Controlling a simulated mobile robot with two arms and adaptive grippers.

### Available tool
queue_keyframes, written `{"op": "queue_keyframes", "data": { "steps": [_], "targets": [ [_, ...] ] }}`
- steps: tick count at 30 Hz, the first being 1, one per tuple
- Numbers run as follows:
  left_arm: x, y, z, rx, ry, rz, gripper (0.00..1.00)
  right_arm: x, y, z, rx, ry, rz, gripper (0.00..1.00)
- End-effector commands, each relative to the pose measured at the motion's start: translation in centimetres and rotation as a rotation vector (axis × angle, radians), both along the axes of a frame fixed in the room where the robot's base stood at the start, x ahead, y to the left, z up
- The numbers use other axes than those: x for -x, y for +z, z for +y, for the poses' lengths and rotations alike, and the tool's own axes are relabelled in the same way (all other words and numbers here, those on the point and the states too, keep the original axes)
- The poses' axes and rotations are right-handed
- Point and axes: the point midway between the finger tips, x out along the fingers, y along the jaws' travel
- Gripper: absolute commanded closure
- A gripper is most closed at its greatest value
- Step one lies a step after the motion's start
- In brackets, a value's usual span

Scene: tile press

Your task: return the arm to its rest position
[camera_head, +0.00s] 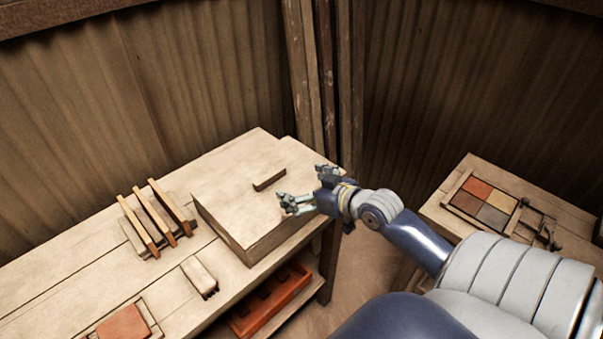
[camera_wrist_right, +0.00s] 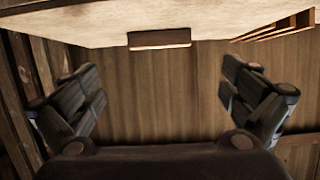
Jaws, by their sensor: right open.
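My right gripper (camera_head: 304,188) is open and empty at the right side of a large pale wooden block (camera_head: 225,190) on the workbench. In the head view its fingers overlap the block's right edge; whether they touch it I cannot tell. In the right wrist view the open fingers (camera_wrist_right: 160,100) stand wide apart with nothing between them but the wall behind. My right arm reaches in from the lower right. My left gripper does not show.
The workbench (camera_head: 55,290) holds a slatted wooden rack (camera_head: 155,220), a pale small block (camera_head: 199,275) and a red tile in a frame (camera_head: 122,324). An orange tray (camera_head: 270,300) sits on the lower shelf. At right, a second table carries a coloured tile panel (camera_head: 483,203). Corrugated walls enclose the back.

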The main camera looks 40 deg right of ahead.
Motion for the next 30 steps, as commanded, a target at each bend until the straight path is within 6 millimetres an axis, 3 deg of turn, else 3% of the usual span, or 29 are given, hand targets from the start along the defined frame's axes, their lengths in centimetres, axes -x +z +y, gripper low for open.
{"op": "queue_keyframes", "data": {
  "steps": [14,17,20,24,30],
  "targets": [
    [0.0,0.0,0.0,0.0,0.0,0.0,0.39,0.0,-0.1,0.0,0.0,0.001,0.002,0.0],
    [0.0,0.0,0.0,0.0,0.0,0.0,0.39,0.6,-1.1,1.0,0.002,0.011,0.034,0.0],
    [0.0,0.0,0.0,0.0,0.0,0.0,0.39,2.5,-3.8,3.6,0.015,0.035,0.13,0.0],
    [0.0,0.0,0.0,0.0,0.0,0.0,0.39,7.9,-8.7,9.3,0.053,0.08,0.356,0.0],
    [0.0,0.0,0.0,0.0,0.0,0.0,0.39,14.9,-11.6,14.2,0.104,0.097,0.6,0.0]
  ]
}}
